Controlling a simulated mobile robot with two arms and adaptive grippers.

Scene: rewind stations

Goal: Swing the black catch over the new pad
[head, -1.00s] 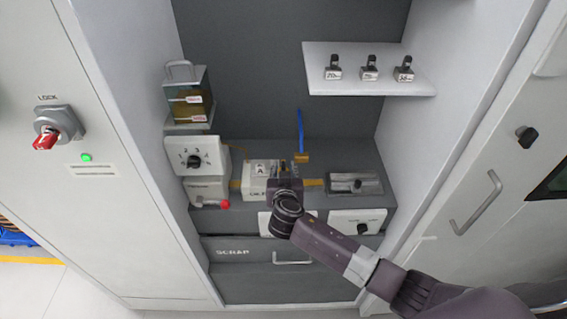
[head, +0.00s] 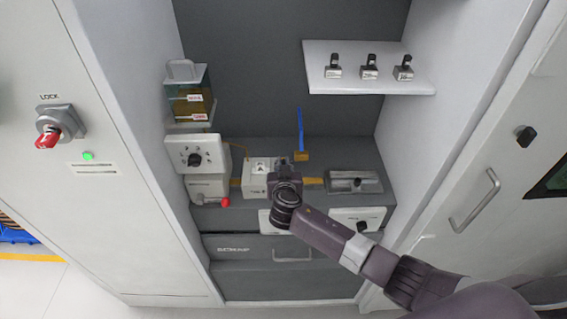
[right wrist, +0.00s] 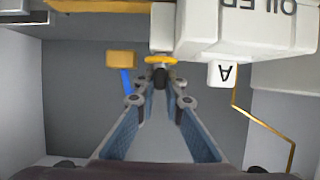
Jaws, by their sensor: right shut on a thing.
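My right gripper (head: 284,163) is at the right end of the white oiler block (head: 256,186) on the grey bench. In the right wrist view its fingertips (right wrist: 160,86) are shut on a small black piece, the black catch (right wrist: 160,75), with a yellow ring right behind it. The new pad appears to be the small white block marked A (right wrist: 222,74), set against the oiler block to the right of the catch in that view. In the head view the gripper hides the catch. My left gripper is not in view.
A blue rod on an orange block (head: 301,156) stands just behind the gripper. A white dial box (head: 196,153) is to the left, a grey unit with a black knob (head: 354,183) to the right. A white shelf (head: 350,87) with 3 small weights is above right.

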